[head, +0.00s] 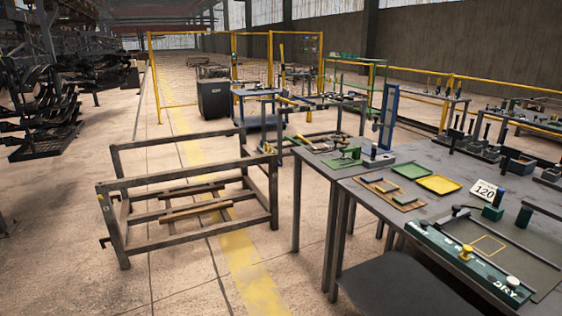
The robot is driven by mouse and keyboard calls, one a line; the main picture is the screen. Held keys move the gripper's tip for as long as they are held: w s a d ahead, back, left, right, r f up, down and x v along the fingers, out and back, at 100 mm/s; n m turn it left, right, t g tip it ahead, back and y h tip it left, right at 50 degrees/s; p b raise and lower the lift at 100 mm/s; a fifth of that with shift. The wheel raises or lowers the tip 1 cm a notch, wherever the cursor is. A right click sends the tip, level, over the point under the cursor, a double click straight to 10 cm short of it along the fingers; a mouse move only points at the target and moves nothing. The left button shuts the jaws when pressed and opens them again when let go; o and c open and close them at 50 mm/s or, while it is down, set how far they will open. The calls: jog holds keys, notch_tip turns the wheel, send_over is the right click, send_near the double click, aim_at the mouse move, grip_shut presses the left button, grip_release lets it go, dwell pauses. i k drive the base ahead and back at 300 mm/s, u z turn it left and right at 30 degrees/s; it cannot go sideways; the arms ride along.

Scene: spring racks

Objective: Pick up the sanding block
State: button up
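A small dark green block (492,213) sits on the grey workbench (345,205) at the right, just in front of a white card (484,191) marked 120. It may be the sanding block, but it is too small to be sure. A long green piece (468,262) marked DRY, with a yellow knob, lies along the bench's front part. My gripper is not in view.
Yellow and green trays (440,184) and a wooden tray (391,193) lie on the bench. A blue upright stand (388,118) is at its back edge. A low metal frame rack (188,190) stands left of the bench. The floor beside it is open.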

aim_at(343, 142)
jog(key=u, duration=0.25)
jog(key=i, duration=1.55)
jog(key=u, duration=0.3)
jog(key=i, duration=2.15)
